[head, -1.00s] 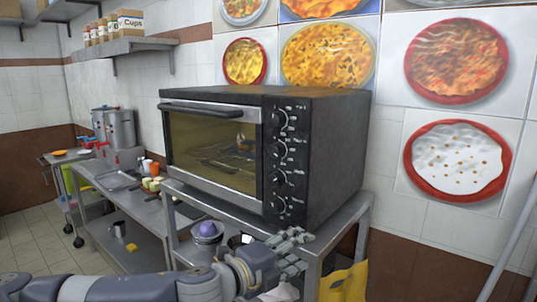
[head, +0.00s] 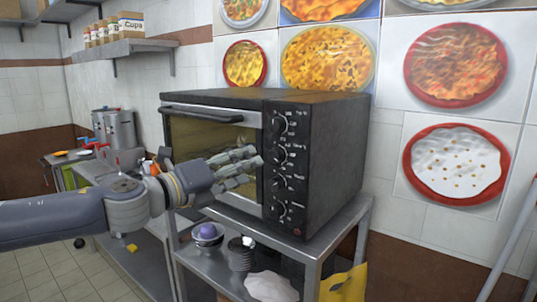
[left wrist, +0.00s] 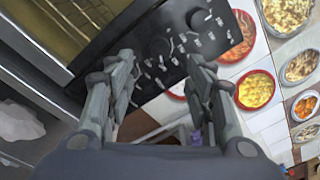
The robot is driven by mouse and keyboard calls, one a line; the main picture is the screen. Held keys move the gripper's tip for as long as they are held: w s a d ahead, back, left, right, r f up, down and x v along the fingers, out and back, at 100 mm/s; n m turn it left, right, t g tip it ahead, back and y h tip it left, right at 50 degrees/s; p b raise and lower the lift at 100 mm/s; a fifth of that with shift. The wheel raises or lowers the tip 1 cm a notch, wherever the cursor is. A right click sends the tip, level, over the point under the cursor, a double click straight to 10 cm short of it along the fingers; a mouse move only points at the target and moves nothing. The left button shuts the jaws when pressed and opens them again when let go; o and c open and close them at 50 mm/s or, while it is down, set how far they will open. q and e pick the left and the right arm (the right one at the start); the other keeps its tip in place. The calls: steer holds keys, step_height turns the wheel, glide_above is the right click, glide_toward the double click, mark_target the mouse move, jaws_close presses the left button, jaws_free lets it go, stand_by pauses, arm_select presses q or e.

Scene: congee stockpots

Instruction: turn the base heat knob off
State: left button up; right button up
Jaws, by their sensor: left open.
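The black toaster oven (head: 330,160) stands on a metal stand, with a column of several round knobs on its front panel. Knobs show at the top (head: 279,125), second (head: 279,155), third (head: 279,183) and bottom (head: 277,210). Their labels are too small to read, so I cannot tell which is the base heat knob. My left gripper (head: 256,160) is open in front of the oven, its fingertips just left of the middle knobs. In the left wrist view, the control panel (left wrist: 150,85) lies beyond the open fingers (left wrist: 163,72), with one knob (left wrist: 160,47) between their tips. My right gripper is not in view.
The metal stand (head: 310,248) holds bowls (head: 207,232) and a white cloth-like item (head: 270,287) on its lower shelf. A yellow item (head: 345,284) hangs at the right. The tiled wall with food pictures (head: 455,165) is behind. Steel pots (head: 121,130) stand far left.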

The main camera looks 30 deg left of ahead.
mark_target(273, 157)
arm_select(q)
steer(key=w+p, duration=0.1)
steer(key=w, duration=0.1)
steer(key=w+p, duration=0.2)
steer(key=w+d+p, duration=0.1)
steer(key=w+p, duration=0.1)
steer(key=shift+w+r, duration=0.15)
steer(key=shift+w, duration=0.25)
steer(key=shift+w+d+f+p, duration=0.1)
steer(key=shift+w+p, duration=0.15)
steer(key=shift+w, duration=0.25)
steer(key=shift+w+d+f+p, duration=0.1)
steer(key=shift+w+p, duration=0.15)
steer(key=shift+w, duration=0.2)
steer(key=c, duration=1.1)
